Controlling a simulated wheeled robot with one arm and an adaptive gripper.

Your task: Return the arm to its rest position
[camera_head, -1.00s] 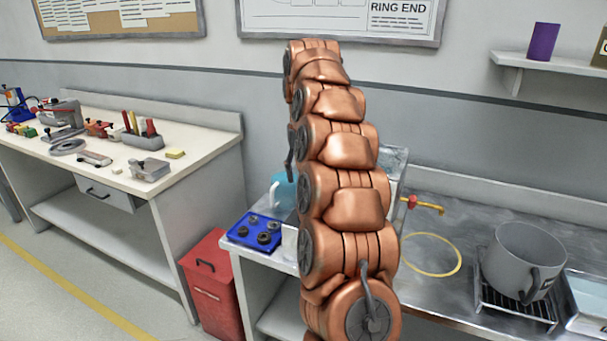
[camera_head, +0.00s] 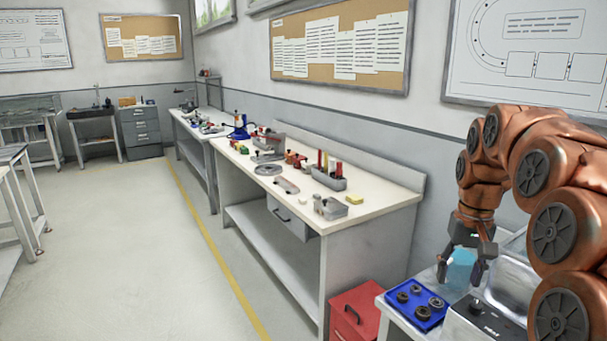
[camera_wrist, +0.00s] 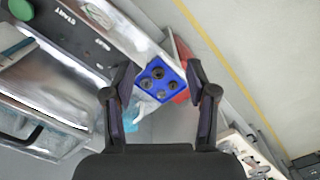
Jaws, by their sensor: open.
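My copper-coloured arm (camera_head: 550,160) arches over at the right of the head view, its end pointing down. My gripper (camera_head: 461,272) hangs at the arm's end with its dark fingers apart and nothing visible between them. It is above the left end of the metal counter, near a blue tray (camera_head: 419,302) with several dark round parts. In the wrist view my gripper (camera_wrist: 160,73) is open too, and the blue tray (camera_wrist: 158,84) shows beyond the fingertips. A light blue object (camera_head: 461,268) stands behind the fingers, partly hidden.
A white workbench (camera_head: 375,205) with tools and small parts lies left. The floor (camera_head: 130,240) farther left is clear, with a yellow line.

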